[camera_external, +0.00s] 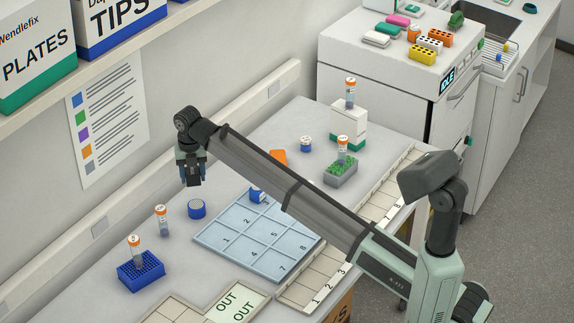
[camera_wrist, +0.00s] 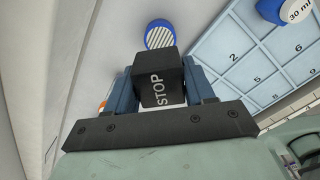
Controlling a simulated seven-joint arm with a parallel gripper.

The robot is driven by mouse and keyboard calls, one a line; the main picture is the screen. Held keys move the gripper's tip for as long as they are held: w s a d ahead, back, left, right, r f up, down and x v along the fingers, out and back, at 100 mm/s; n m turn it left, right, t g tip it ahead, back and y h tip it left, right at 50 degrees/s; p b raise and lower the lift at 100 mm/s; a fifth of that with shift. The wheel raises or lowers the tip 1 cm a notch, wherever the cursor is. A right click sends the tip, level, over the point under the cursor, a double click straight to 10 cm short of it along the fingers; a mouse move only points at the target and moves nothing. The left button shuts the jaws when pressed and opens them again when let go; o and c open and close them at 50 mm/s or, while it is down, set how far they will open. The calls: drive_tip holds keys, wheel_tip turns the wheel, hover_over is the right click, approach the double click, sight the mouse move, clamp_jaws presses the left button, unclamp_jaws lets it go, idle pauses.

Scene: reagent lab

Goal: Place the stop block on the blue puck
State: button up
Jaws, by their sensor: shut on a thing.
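My gripper (camera_external: 191,174) is shut on the black stop block, high above the left part of the bench. In the wrist view the stop block (camera_wrist: 161,88) shows the white word STOP and sits between the blue fingers of my gripper (camera_wrist: 161,84). The blue puck (camera_external: 197,209) stands on the bench left of the numbered grid, lower in the picture than my gripper. In the wrist view the puck (camera_wrist: 159,30), with its striped top, appears just past the block, which may hide its near edge.
A light-blue numbered grid (camera_external: 228,241) lies right of the puck, with a blue-and-white 30 ml piece (camera_wrist: 271,10) on it. A capped vial (camera_external: 161,220) and a blue rack (camera_external: 140,276) holding another vial stand to the left. The wall runs behind.

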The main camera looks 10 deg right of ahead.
sight(192, 170)
drive_tip(key=shift+f, duration=4.4)
drive_tip(key=o, duration=1.2)
drive_tip(key=shift+f, duration=0.15)
drive_tip(key=shift+o, duration=0.2)
wheel_tip(192, 170, up, 12)
drive_tip(key=shift+r, duration=0.2)
